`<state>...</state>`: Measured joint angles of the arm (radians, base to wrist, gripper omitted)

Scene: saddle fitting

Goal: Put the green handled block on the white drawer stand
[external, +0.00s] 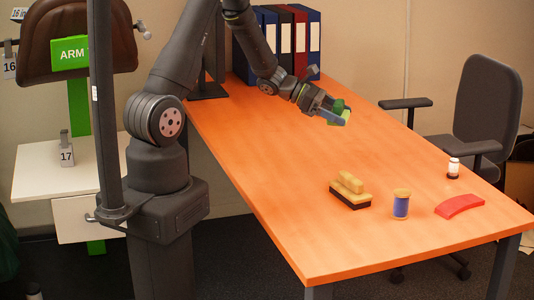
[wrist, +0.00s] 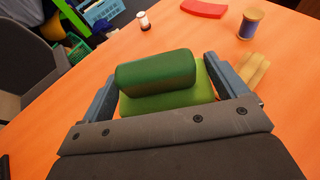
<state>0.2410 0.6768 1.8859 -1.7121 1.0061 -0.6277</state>
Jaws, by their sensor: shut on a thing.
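The green handled block (external: 342,107) is in my gripper (external: 332,112), raised over the far half of the orange table. In the wrist view the block (wrist: 160,80) sits between the two blue-grey fingers of my gripper (wrist: 163,75), which are shut on it. Its darker rounded handle is uppermost, over a lighter green body. Its underside is hidden. The white drawer stand (external: 38,175) is at the left in the external view, beyond my base.
The orange table (external: 270,165) carries a yellow handled block with a dark base (external: 350,190), a blue spool (external: 401,205), a red curved piece (external: 460,206) and a small bottle (external: 453,168). Binders (external: 290,40) stand at the back. A brown saddle (external: 75,35) hangs above the stand.

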